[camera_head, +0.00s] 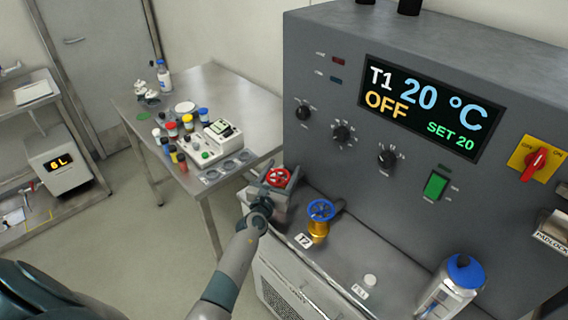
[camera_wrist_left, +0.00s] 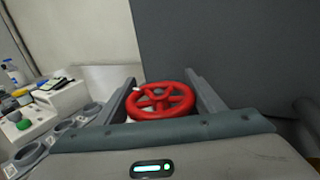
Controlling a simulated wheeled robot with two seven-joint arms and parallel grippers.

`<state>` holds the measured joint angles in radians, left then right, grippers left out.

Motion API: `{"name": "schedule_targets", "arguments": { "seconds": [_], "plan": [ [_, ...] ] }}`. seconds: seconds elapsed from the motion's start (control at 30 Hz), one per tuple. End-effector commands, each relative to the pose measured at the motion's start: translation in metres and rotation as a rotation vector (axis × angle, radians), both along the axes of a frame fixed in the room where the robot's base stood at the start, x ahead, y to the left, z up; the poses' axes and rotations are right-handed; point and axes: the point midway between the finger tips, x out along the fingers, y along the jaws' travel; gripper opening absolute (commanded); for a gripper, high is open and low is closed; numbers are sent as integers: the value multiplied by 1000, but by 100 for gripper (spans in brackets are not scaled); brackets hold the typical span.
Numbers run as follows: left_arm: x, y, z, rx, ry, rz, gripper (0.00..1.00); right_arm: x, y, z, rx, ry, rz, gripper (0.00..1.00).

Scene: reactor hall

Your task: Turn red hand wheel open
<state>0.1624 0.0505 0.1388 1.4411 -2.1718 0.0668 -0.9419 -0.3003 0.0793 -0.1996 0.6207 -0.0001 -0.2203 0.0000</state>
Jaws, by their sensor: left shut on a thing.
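The red hand wheel (camera_head: 279,177) sits at the left end of the ledge in front of the grey control cabinet. My left gripper (camera_head: 268,180) reaches it from the front left and hides part of it. In the left wrist view the red wheel (camera_wrist_left: 161,99) lies between the two fingers of my left gripper (camera_wrist_left: 162,95), one finger on each side of its rim. The gripper is shut on the wheel. The valve body under the wheel is mostly hidden. My right gripper is not in view.
A blue hand wheel (camera_head: 321,211) on a brass valve stands close to the right. A blue-capped bottle (camera_head: 452,285) stands farther right on the ledge. The cabinet (camera_head: 320,110) rises behind. A steel table (camera_head: 232,84) with jars is at the back left.

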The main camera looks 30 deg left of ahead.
Motion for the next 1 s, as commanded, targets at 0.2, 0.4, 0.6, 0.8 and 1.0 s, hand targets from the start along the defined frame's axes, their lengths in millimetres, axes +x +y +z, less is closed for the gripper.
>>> {"name": "schedule_targets", "arguments": {
  "seconds": [0.2, 0.4, 0.6, 0.8, 1.0],
  "plan": [
    [0, 2, 2, -1, 1, 63, 40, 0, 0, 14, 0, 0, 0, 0],
    [0, 3, 0, 0, 1, 83, 40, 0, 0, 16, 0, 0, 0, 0],
    [0, 3, -1, 0, 0, 85, 40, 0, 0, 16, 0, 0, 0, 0],
    [0, 3, -1, 0, 0, 84, 79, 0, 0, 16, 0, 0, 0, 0],
    [0, 3, 0, 0, 0, 84, 81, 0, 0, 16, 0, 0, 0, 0]
  ]
}}
